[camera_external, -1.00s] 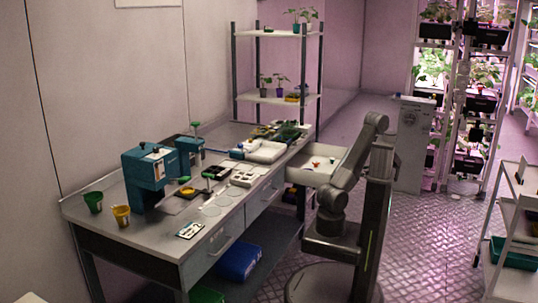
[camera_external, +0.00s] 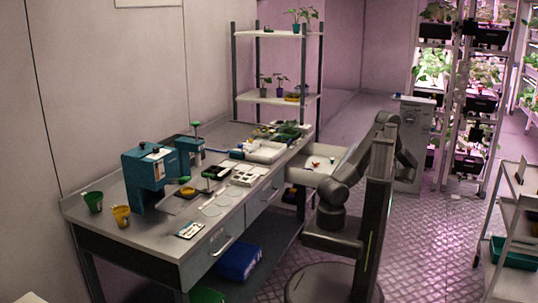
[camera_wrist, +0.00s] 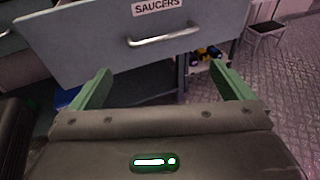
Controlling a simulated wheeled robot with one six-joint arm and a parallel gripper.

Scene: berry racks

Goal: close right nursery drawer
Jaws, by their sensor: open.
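The right nursery drawer (camera_external: 337,152) stands pulled out at the far right end of the workbench in the external view. Its pale inside shows a few small red and dark items. In the wrist view a grey drawer front (camera_wrist: 95,45) with a "SAUCERS" label and a silver bar handle (camera_wrist: 163,37) is ahead. My gripper (camera_wrist: 163,84) is open, its two green fingers apart and empty. The fingers appear below the handle, and no contact with the drawer is visible.
The workbench (camera_external: 160,235) holds a teal machine (camera_external: 150,180), cups and trays. Closed drawers with handles are nearer the camera. A white shelf cart (camera_external: 510,225) stands at the right. A white cabinet (camera_external: 412,140) is behind my arm. Metal floor around my base is clear.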

